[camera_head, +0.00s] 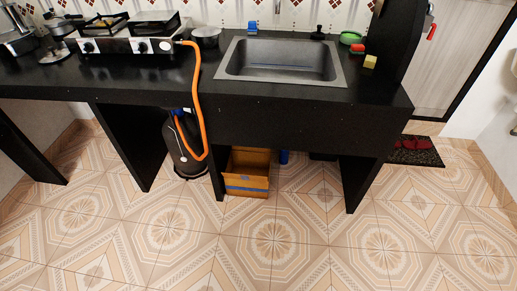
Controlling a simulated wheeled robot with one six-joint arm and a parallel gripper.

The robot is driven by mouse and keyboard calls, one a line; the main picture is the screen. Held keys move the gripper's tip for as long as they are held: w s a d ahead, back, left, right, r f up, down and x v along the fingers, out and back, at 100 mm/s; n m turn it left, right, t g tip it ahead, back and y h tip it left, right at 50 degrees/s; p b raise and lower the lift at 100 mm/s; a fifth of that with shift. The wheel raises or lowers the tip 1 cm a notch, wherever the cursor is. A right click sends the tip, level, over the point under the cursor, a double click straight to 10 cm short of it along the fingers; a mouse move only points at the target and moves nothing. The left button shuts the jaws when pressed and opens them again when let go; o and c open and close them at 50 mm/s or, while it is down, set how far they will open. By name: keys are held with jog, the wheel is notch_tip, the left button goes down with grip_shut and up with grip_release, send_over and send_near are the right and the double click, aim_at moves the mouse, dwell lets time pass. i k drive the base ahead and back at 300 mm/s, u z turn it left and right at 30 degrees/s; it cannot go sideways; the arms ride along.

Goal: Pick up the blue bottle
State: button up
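A small upright blue object (284,156) stands on the floor under the counter, just right of the cardboard box. It looks like a blue bottle or cylinder, and its upper part is hidden by the counter front. A second small blue item (252,27) sits on the counter behind the sink's left corner; it is too small to tell what it is. My gripper is not in view.
The black counter (300,118) spans the scene, with a sink (280,60) and a stove (125,46). Below stand an open cardboard box (247,187) and a dark gas cylinder (184,160) with an orange hose (196,95). Counter legs divide the underside. The front tiled floor is clear.

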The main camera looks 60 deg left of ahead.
aim_at(283, 154)
jog(key=u, duration=1)
jog(key=i, duration=0.85)
jog(key=u, duration=1.05)
